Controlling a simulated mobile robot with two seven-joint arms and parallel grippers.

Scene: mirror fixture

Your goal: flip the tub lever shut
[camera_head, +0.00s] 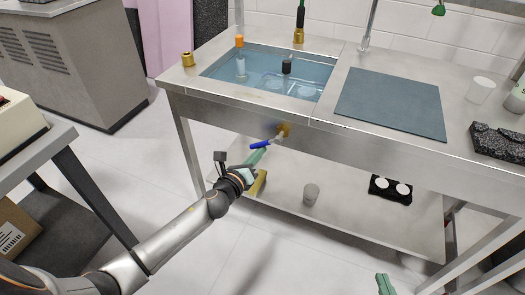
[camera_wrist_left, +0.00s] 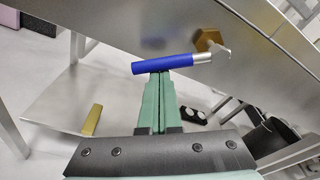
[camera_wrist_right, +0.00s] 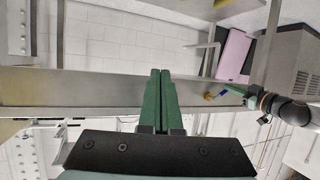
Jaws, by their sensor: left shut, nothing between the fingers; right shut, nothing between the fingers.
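The tub lever has a blue handle (camera_head: 260,145) on a brass valve (camera_head: 284,129) on the front face of the steel bench, below the water-filled tub (camera_head: 275,72). In the left wrist view the blue handle (camera_wrist_left: 165,64) lies across the tips of my left gripper (camera_wrist_left: 160,78), with the brass nut (camera_wrist_left: 208,40) to its right. My left gripper (camera_head: 262,152) is shut with nothing between its fingers; its tips are at or touching the handle from below. My right gripper (camera_wrist_right: 160,75) is shut and empty; its green tip (camera_head: 383,280) shows at the bottom of the head view.
A dark blue mat (camera_head: 392,102) lies on the bench right of the tub. The lower shelf (camera_head: 345,205) holds a grey cup (camera_head: 311,193), a black holder with white discs (camera_head: 390,190) and a yellow block (camera_head: 258,183). Open floor lies before the bench.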

